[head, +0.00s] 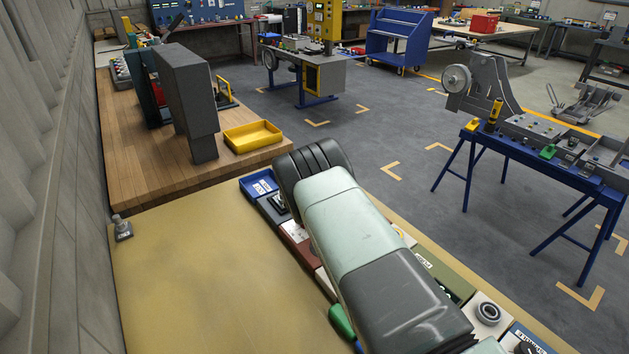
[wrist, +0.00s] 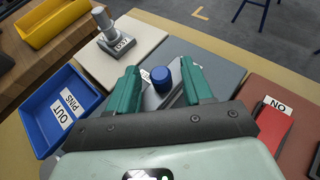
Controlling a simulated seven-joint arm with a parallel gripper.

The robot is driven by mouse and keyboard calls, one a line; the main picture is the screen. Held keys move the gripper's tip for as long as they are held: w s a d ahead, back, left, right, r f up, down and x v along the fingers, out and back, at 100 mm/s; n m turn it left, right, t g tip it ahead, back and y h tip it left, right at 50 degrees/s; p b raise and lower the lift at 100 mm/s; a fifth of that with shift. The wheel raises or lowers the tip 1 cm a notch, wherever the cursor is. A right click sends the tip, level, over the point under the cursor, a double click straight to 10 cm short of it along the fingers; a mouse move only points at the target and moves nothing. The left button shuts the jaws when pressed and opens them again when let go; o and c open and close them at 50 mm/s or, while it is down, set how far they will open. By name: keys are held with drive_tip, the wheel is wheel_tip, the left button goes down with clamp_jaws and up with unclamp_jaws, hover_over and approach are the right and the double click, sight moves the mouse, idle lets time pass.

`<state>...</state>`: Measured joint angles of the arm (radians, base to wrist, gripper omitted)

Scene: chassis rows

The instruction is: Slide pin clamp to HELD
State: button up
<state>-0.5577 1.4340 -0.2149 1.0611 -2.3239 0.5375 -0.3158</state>
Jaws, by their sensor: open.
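A slider with a round blue knob (wrist: 161,76) sits on a grey panel (wrist: 222,72) in the wrist view; I take it for the pin clamp. A small white label (wrist: 146,75) beside it is partly hidden and I cannot read it. My gripper (wrist: 162,90) is open, with one green finger on each side of the knob. Gaps show between the fingers and the knob; whether they reach down around it I cannot tell. In the head view my arm covers the fingers and most of this panel.
Behind is a pale panel with a grey post (wrist: 106,28) on a labelled base. A red-brown panel (wrist: 262,84) lies to the right. In the head view, the tan bench top (head: 205,275) is largely clear.

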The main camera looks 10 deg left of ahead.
clamp_jaws()
idle(0.3)
drive_tip(key=shift+s+a, duration=1.25)
unclamp_jaws()
drive_tip(key=v, duration=1)
drive_tip(key=shift+s+r, duration=0.2)
drive_tip(key=shift+s, duration=0.1)
